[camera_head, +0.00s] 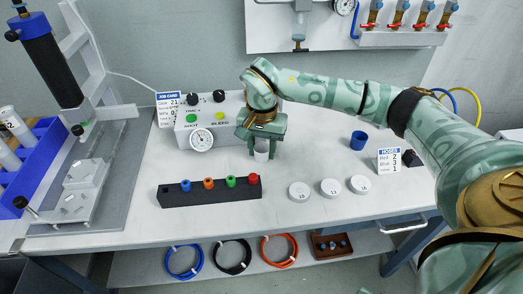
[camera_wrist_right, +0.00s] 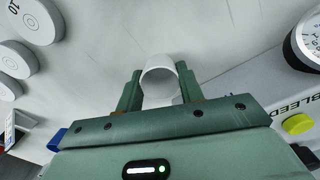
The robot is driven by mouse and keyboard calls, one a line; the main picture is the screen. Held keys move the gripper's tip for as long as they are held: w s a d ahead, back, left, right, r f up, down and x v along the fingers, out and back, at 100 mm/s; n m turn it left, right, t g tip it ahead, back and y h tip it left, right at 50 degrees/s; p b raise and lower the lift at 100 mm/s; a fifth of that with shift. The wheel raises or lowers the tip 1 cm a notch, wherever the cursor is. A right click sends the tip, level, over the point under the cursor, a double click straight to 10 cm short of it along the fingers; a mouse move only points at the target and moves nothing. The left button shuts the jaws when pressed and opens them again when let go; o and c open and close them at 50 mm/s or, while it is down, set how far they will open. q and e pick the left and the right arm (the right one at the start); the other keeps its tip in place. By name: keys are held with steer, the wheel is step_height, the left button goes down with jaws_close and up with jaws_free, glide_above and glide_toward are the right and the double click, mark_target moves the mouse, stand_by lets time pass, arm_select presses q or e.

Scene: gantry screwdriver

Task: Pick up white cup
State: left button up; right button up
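The white cup (camera_head: 261,150) stands upright on or just above the workbench, below my right gripper. In the right wrist view the white cup (camera_wrist_right: 160,76) sits between the two fingers, its round rim showing and its lower part hidden. My right gripper (camera_head: 262,143) reaches down from above; in the wrist view the gripper's green fingers (camera_wrist_right: 160,88) appear to touch the cup on both sides, shut on it. Whether the cup is clear of the bench I cannot tell. My left gripper is not in view.
A control box with a gauge (camera_head: 202,139) stands close at the left. A black rack (camera_head: 208,192) with coloured fittings lies in front. Several white discs (camera_head: 330,187), a blue cup (camera_head: 358,140) and a hoses card (camera_head: 389,160) are at the right. The bench (camera_head: 315,150) between is clear.

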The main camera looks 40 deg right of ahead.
steer(key=shift+c, duration=1.1)
